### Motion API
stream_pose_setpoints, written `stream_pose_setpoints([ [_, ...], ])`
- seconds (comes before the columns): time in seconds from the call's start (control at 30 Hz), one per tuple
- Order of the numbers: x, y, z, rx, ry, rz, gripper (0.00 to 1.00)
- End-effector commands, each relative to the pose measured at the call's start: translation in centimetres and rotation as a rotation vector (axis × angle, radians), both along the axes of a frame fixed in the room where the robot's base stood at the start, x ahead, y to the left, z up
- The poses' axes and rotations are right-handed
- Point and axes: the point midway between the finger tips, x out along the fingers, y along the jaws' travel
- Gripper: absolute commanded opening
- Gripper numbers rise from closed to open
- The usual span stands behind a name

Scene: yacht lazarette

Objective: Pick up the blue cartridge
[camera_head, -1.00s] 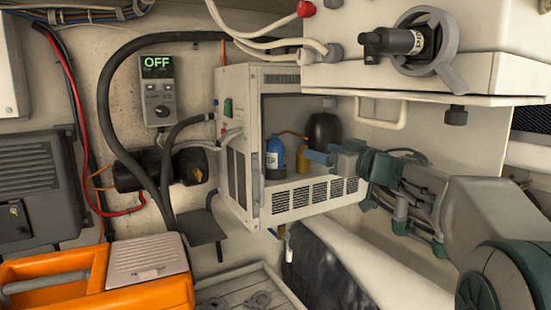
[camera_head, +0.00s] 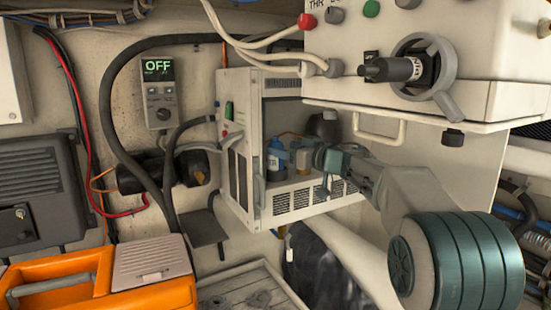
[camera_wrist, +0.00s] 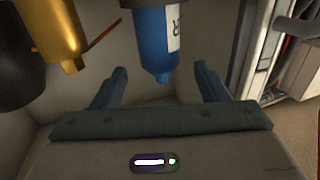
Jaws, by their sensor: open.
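The blue cartridge (camera_head: 275,158) stands upright inside the open white cabinet (camera_head: 256,205), toward its left side. It has a dark cap and a pale label. In the wrist view the blue cartridge (camera_wrist: 156,45) lies ahead of my gripper (camera_wrist: 160,85), roughly centred between the two open fingers. My gripper also shows in the head view (camera_head: 300,158), reaching into the cabinet just right of the cartridge. It is open and holds nothing. Whether a finger touches the cartridge cannot be told.
A yellow cylinder with a thin copper tube (camera_wrist: 50,35) and a black rounded vessel (camera_wrist: 15,70) stand beside the cartridge. A white control box (camera_head: 400,110) overhangs the cabinet on the right. An orange toolbox (camera_head: 95,290) sits at lower left.

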Motion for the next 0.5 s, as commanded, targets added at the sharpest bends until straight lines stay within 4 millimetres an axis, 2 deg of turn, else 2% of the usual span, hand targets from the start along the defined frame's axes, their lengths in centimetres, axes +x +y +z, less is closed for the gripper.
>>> stream_pose_setpoints([
  [0.13, 1.2, 1.5, 0.1, 0.001, 0.001, 0.002, 0.68],
  [0.43, 1.5, 1.8, 0.0, 0.001, -0.001, 0.0, 0.68],
  [0.5, 1.5, 1.8, 0.0, 0.0, 0.0, 0.0, 0.48],
])
